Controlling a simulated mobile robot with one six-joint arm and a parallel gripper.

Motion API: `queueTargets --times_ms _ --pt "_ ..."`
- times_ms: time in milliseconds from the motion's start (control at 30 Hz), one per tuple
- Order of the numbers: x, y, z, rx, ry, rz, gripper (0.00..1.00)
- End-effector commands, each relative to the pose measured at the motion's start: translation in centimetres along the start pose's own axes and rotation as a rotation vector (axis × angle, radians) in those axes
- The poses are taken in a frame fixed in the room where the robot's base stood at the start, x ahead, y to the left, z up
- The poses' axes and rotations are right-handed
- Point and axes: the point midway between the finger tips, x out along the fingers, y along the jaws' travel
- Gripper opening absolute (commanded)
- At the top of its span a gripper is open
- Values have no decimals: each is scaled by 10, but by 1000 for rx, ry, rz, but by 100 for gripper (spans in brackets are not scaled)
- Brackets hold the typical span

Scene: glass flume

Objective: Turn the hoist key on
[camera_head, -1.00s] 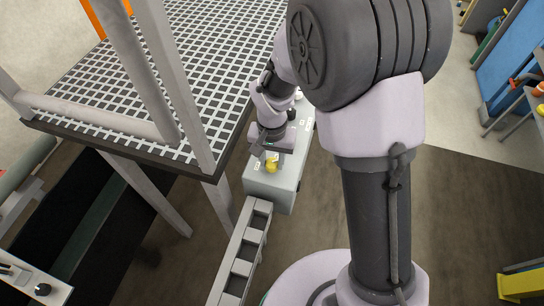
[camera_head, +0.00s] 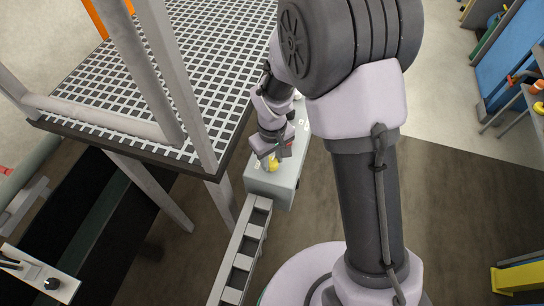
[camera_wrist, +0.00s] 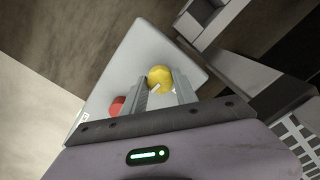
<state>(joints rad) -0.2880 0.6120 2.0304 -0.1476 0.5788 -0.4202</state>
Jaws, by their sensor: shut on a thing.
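A grey control box (camera_head: 268,186) stands beside the grated platform. A round yellow knob (camera_head: 272,165), which I take to be the hoist key, is on its top near the front end. In the wrist view the yellow knob (camera_wrist: 160,77) shows between my two fingers, with a small pale part at its near edge. My gripper (camera_wrist: 162,92) is shut on the knob, one finger on each side. In the head view my gripper (camera_head: 273,158) is over the box and partly hides the knob. Which way the key points cannot be read.
A red button (camera_wrist: 117,106) sits on the box close to my left finger in the wrist view. A grey ladder-like rail (camera_head: 245,250) runs toward the front from the box. The grated platform (camera_head: 205,75) and its posts stand to the left.

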Motion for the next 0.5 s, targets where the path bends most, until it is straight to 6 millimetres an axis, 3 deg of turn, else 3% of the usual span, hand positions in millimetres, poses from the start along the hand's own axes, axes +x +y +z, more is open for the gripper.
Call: queueTargets --times_ms 500 --pt "0 0 0 -90 1 0 0"
